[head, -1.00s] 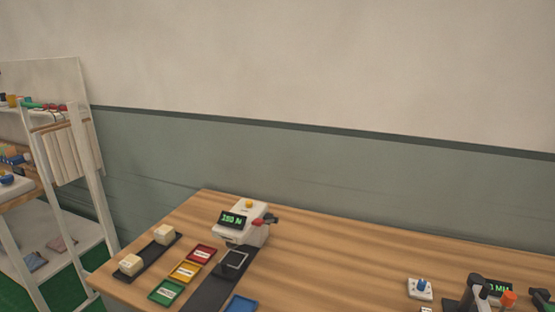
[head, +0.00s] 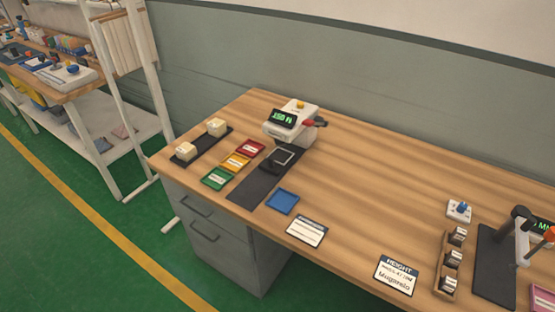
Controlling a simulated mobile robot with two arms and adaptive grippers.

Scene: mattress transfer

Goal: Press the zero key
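No key marked zero can be read in the head view. A white instrument (head: 296,110) stands at the back left of the wooden table, with a green-lit display (head: 283,118), an orange button on top (head: 300,104) and a dark-red knob on its right side (head: 309,121). A small white box with a blue knob or button (head: 460,208) sits at the right. Neither of my grippers is in view.
The table holds red (head: 251,149), yellow (head: 237,162) and green (head: 216,178) trays, a blue tray (head: 283,202), two cream blocks on a dark strip (head: 201,145), a height card (head: 396,275) and a wooden rack (head: 447,284). The table's middle is clear. A shelf unit (head: 104,159) stands left.

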